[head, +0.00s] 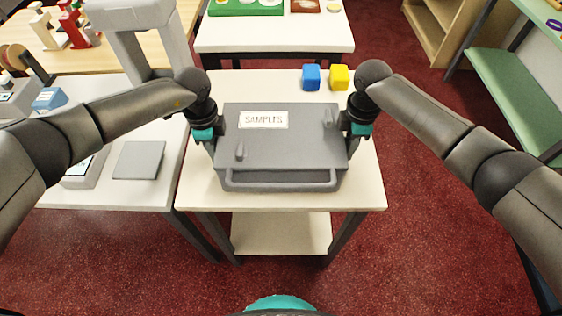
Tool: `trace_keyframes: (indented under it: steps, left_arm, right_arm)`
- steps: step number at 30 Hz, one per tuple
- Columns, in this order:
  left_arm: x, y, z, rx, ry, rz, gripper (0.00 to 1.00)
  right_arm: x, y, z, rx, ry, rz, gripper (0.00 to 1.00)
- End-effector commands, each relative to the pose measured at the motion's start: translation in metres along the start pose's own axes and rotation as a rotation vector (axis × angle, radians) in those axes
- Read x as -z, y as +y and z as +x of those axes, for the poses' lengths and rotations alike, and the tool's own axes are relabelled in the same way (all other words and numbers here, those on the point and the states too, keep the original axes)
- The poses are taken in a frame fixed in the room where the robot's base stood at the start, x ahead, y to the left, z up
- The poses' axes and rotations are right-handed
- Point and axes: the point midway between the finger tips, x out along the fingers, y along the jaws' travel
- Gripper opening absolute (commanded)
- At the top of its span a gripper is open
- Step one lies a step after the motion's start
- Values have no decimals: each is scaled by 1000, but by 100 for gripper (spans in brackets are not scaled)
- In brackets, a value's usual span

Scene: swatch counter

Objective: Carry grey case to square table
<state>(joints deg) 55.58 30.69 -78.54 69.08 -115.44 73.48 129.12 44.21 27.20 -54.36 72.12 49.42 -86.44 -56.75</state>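The grey case (282,148) has a white label reading SAMPLES on its lid and a bar handle along its near side. It is level, over the middle of a white-topped table (362,192) with dark legs and a lower shelf. I cannot tell whether it rests on the top or is held just above it. My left gripper (212,147) is at the case's left side and my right gripper (352,144) is at its right side. Both point down and look to be touching it. Their fingertips are hidden against the case, so their grip is unclear.
A blue cube (311,77) and a yellow cube (338,77) sit behind the case on the same table. A table at left holds a grey flat plate (139,160) and devices. Another white table (275,35) stands behind. Red carpet (425,240) is open at right front.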

Motion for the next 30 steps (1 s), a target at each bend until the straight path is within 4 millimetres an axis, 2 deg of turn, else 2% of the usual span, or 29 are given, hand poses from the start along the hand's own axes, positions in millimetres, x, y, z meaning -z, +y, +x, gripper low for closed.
trace_keyframes:
  steps: [5,6,14,23,26,30]
  left_arm:
    - [0,-1,7,3,1,-1,0]
    - [0,0,8,1,0,-1,22]
    - [0,0,7,1,0,-1,50]
    - [0,0,4,1,1,0,50]
    - [0,-1,-6,2,1,0,50]
    - [0,-2,-30,5,1,1,50]
  right_arm:
    - [-1,1,8,-1,-1,1,0]
    - [-1,0,8,1,-2,1,22]
    - [0,0,7,0,-1,0,50]
    - [0,0,7,0,0,0,50]
    - [0,0,7,0,0,0,50]
    - [0,0,7,0,0,0,50]
